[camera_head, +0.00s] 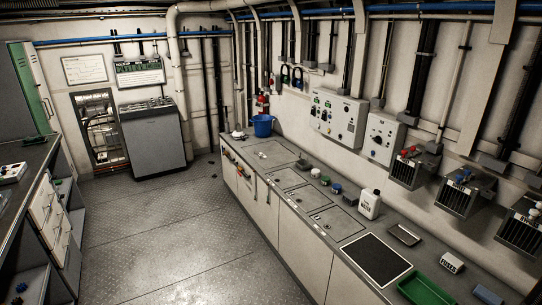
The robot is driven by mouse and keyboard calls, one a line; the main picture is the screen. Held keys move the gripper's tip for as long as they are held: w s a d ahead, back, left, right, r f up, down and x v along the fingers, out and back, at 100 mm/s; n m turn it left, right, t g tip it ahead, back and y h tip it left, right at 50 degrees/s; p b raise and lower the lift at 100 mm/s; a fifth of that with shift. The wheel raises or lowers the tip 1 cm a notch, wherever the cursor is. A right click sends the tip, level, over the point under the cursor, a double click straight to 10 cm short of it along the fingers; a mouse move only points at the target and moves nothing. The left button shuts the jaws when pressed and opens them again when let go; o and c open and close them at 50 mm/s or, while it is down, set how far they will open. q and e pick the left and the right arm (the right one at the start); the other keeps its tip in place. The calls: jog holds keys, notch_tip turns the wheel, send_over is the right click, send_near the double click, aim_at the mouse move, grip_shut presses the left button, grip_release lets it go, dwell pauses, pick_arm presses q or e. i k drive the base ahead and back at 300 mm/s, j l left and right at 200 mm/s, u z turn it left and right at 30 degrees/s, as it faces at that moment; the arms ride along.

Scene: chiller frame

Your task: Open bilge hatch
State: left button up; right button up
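I cannot tell for sure which part is the bilge hatch. The tread-plate floor (170,240) shows seams between its plates, and no raised lid or open hole shows in it. Several flat rectangular panels (337,222) lie flush in the grey counter top on the right, and they look closed. An opening (99,127) low in the back wall shows pipes inside. Neither of my grippers shows in this view.
A long counter (262,205) runs along the right, carrying a blue bucket (263,125), a white jug (369,204) and a green tray (424,290). A drawer unit (45,212) stands left. A grey cabinet (154,137) stands at the back.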

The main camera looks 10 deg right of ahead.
aim_at(270, 154)
jog(key=i+j+u, duration=0.3)
jog(key=i, duration=0.25)
jog(key=i+j+u, duration=0.1)
jog(key=i+u, duration=0.2)
jog(key=i, duration=1.4)
jog(key=i+j, duration=0.1)
jog(key=i, duration=0.95)
jog(key=i+z, duration=0.2)
jog(key=i, duration=0.3)
jog(key=i+z, duration=0.2)
jog(key=i, duration=0.25)
jog(key=i+j+z, duration=0.2)
jog(key=i, duration=0.3)
jog(key=i+j+z, duration=0.2)
jog(key=i, duration=0.25)
